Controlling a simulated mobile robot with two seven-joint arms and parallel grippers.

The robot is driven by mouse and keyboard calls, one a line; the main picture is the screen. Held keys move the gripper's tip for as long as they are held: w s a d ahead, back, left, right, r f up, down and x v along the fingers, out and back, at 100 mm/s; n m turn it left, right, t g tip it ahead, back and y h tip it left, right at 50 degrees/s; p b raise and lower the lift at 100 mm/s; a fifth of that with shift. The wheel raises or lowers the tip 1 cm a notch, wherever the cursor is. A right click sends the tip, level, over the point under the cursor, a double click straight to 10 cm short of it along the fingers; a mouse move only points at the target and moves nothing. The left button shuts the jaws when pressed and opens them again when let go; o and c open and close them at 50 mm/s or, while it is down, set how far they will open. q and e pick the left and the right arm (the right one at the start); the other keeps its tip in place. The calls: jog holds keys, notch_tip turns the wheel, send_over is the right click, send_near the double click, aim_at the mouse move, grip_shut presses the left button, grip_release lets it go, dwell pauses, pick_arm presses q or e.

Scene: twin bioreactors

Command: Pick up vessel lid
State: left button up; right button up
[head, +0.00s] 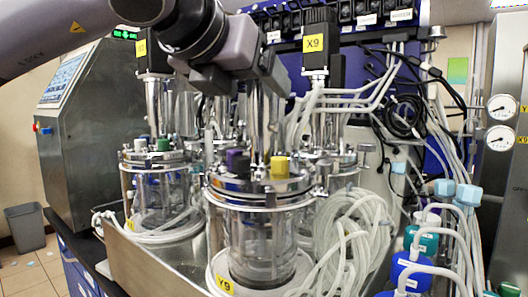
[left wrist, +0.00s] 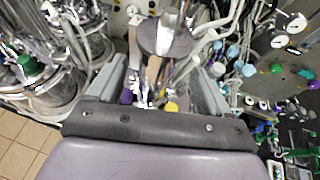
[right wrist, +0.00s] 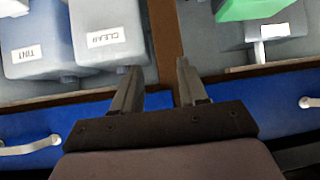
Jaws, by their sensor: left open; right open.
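The front vessel's steel lid (head: 258,186) carries a purple cap (head: 238,163) and a yellow cap (head: 279,166). It sits on the glass vessel (head: 262,235), with a steel column rising from its middle. My left arm comes in above it, and the gripper's fingertips are hard to make out in the head view. In the left wrist view my left gripper (left wrist: 160,75) is open, with the column, the purple cap (left wrist: 125,97) and the yellow cap (left wrist: 171,107) showing between its fingers. I cannot tell whether it touches anything. My right gripper (right wrist: 158,68) is open and empty.
A second lidded vessel (head: 160,190) with green caps stands to the left. Coiled white tubing (head: 350,235) hangs close on the right, with blue-capped bottles (head: 410,270) beyond. In the right wrist view, grey containers (right wrist: 105,35) and a green one (right wrist: 250,8) stand above blue drawers.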

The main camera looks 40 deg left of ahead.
aim_at(255, 92)
pick_arm(q)
jog(key=x, duration=0.2)
jog(key=p+x, duration=0.1)
jog(key=x, duration=0.1)
jog(key=shift+w+a+f, duration=0.1)
jog(key=shift+f, duration=0.25)
grip_shut()
jog(key=shift+r, duration=0.4)
